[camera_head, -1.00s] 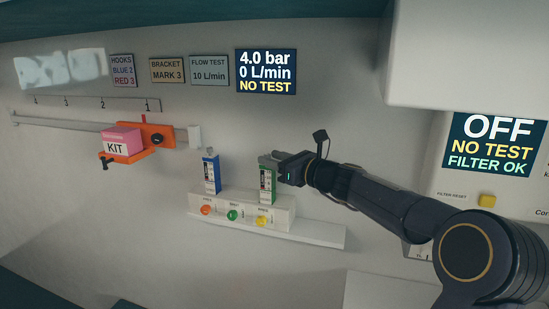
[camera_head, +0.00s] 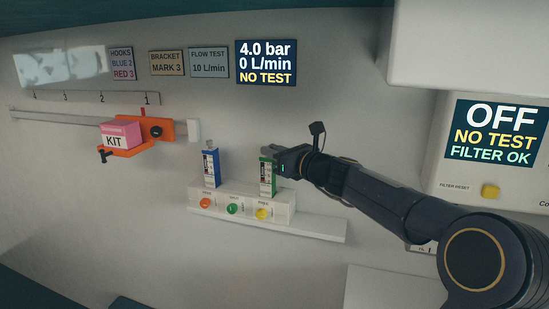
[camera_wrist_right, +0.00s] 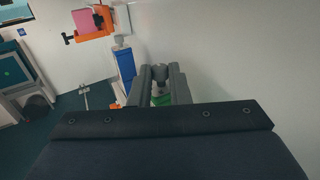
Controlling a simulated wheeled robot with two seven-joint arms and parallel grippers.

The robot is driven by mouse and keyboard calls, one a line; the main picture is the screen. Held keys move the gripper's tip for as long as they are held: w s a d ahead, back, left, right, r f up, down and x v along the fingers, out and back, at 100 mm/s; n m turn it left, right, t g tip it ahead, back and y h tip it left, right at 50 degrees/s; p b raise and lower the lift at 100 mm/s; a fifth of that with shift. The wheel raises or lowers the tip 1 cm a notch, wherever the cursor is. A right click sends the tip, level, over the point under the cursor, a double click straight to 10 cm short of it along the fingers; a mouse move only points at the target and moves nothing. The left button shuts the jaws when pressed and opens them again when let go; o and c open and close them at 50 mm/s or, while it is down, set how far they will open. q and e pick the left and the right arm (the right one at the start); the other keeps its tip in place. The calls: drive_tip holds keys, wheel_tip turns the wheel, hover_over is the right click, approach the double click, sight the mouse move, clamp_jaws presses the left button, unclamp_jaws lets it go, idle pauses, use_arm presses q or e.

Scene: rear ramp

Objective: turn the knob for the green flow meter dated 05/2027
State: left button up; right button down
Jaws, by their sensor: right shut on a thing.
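The green flow meter (camera_head: 266,178) stands upright on the right part of a white block (camera_head: 214,196). The blue flow meter (camera_head: 210,169) stands on its left part. Their dates are too small to read. My right gripper (camera_head: 272,153) comes in from the right at the top of the green meter. In the right wrist view its fingers (camera_wrist_right: 161,78) are shut on a grey knob (camera_wrist_right: 160,73) above the green body. Orange (camera_head: 205,203), green (camera_head: 232,208) and yellow (camera_head: 262,214) round knobs sit on the block's front. My left gripper is not in view.
A wall display (camera_head: 266,63) reads 4.0 bar, 0 L/min, NO TEST. A flow test sign (camera_head: 209,64) reads 10 L/min. A pink kit box (camera_head: 121,135) sits in an orange bracket (camera_head: 166,130) on a rail. A white cabinet (camera_head: 465,45) overhangs at upper right.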

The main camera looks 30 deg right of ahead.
drive_tip(key=shift+w+a+m+g+h+p, duration=0.5)
drive_tip(key=shift+m+g+h+p, duration=0.35)
drive_tip(key=shift+m+g+h, duration=2.85)
drive_tip(key=shift+w+a+m+g+h+p, duration=0.45)
drive_tip(key=shift+m+g+h+p, duration=0.45)
drive_tip(key=shift+m+g+h, duration=2.8)
drive_tip(key=shift+w+a+m+g+h+p, duration=0.45)
drive_tip(key=shift+m+g+h+p, duration=0.4)
drive_tip(key=shift+m+g+h, duration=2.8)
drive_tip(key=shift+m+t+y, duration=0.35)
drive_tip(key=c, duration=1.4)
unclamp_jaws()
drive_tip(key=shift+o, duration=0.2)
